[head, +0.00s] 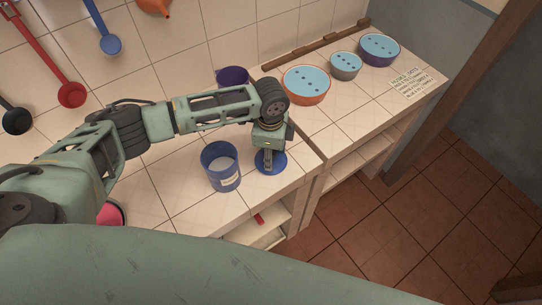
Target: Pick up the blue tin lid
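The blue tin lid (279,166) is a round blue disc lying on the tiled counter, near its front edge. My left gripper (269,163) points down over the lid, with its fingertips at the lid's middle. The fingers look close together, but I cannot tell whether they grip anything there. They hide the centre of the lid. A blue tin (222,178) with a pale label stands open just left of the lid, with pale contents inside. My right gripper is out of view.
A purple container (233,75) stands behind my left arm. Bowls in orange (306,97), grey (346,75) and purple (379,59) with dotted blue tops line the back right, near a written card (411,83). A pink-red item (111,213) is partly hidden at left. Ladles hang on the wall.

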